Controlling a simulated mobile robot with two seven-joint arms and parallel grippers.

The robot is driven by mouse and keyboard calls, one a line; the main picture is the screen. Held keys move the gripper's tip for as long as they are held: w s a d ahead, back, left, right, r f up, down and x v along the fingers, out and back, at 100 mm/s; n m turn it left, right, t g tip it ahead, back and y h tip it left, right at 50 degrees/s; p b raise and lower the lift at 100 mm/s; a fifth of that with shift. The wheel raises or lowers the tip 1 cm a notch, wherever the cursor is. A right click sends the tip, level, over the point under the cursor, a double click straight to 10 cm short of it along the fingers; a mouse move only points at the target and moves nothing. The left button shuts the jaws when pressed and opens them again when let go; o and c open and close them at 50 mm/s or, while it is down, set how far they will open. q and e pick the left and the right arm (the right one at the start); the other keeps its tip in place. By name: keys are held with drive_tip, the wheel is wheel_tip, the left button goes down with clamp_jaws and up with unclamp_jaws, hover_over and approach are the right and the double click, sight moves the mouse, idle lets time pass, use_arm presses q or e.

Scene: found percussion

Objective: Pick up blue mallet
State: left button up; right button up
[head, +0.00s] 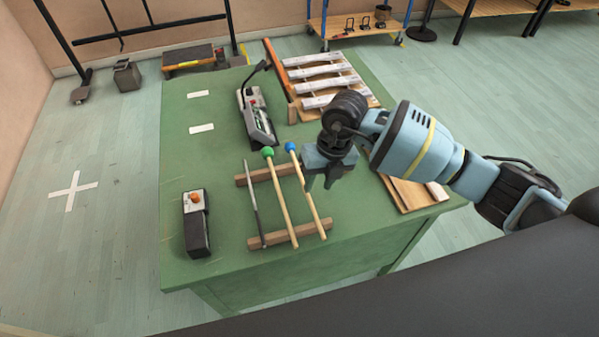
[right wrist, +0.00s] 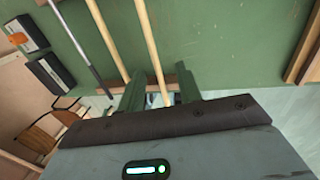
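The blue mallet has a round blue head (head: 291,147) and a pale wooden handle (head: 310,197). It lies across two wooden bars on the green table. My right gripper (head: 320,181) is just right of the handle in the head view. In the right wrist view the gripper (right wrist: 160,96) is open, and the blue mallet's handle (right wrist: 152,48) runs between its two fingers. I cannot tell how far above the handle the fingers are. The mallet's head is out of the wrist view. My left gripper is not in view.
A green-headed mallet (head: 280,198) and a thin metal rod (head: 255,206) lie to the left on the same bars (head: 287,237). A black box with an orange knob (head: 196,225), a grey device (head: 258,118) and a slatted instrument (head: 325,78) also stand on the table.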

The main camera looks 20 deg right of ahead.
sight(310, 198)
drive_tip(key=shift+a+f, duration=0.3)
drive_tip(key=shift+f, duration=0.5)
drive_tip(key=shift+a+f, duration=0.3)
drive_tip(key=shift+f, duration=0.55)
drive_tip(key=shift+a+f, duration=0.3)
drive_tip(key=shift+f, duration=0.5)
clamp_jaws()
